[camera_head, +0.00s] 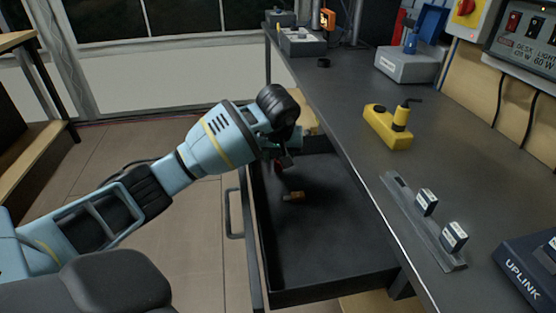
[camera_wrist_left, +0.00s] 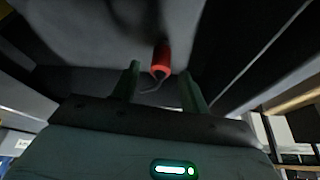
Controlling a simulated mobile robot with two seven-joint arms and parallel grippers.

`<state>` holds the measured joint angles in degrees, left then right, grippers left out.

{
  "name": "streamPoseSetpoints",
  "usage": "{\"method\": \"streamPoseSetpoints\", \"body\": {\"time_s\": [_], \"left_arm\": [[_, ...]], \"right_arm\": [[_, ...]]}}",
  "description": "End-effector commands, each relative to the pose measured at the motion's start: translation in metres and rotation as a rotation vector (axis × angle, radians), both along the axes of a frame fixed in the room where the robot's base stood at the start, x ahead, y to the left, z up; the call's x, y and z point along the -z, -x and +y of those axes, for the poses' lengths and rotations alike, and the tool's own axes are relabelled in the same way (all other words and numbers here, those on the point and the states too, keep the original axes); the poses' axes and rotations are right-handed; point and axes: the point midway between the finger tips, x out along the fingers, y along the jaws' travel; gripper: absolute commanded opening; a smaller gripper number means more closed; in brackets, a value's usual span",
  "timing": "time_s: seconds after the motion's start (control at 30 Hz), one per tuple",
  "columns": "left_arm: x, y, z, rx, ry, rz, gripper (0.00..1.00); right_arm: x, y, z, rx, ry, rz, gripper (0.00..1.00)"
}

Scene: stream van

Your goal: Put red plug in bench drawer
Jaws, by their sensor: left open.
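The bench drawer (camera_head: 330,270) is pulled out from under the grey bench, with its dark interior open to view. My left gripper (camera_head: 286,160) is over the far part of the drawer, pointing down into it. In the left wrist view, its two fingers (camera_wrist_left: 160,78) are apart. The red plug (camera_wrist_left: 161,58) shows between and just beyond the fingertips, with a thin curved wire at its end. A small red patch by the gripper shows in the head view, partly hidden by the wrist. I cannot tell whether the plug touches the drawer floor. My right gripper is not in view.
A small orange-brown piece (camera_head: 294,197) lies in the drawer. On the bench are a yellow device (camera_head: 388,126), a rail (camera_head: 420,220) with two small blocks, and a dark UPLINK box (camera_head: 530,268). The drawer's near part is clear.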

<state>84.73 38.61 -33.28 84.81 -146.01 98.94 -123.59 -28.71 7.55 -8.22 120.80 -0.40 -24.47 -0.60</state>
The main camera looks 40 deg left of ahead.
Motion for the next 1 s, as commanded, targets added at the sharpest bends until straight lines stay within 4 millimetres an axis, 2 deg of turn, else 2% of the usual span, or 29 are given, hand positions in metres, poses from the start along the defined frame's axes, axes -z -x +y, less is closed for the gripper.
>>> {"method": "streamPoseSetpoints", "body": {"time_s": [0.03,0.2,0.4,0.6,1.0], "left_arm": [[-0.014,0.003,-0.002,0.002,-0.004,-0.006,0.44],[-0.044,0.013,-0.01,0.001,-0.002,-0.005,0.44],[-0.066,0.021,-0.017,0.001,0.0,-0.001,0.44],[-0.073,0.024,-0.019,0.0,-0.001,0.001,0.44],[-0.073,0.025,-0.015,-0.007,-0.001,0.001,0.44]], "right_arm": [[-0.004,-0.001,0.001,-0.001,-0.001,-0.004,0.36],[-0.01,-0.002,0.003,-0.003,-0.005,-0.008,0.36],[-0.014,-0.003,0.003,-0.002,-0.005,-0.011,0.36],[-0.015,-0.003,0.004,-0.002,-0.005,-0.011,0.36],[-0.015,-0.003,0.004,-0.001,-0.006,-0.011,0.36]]}}
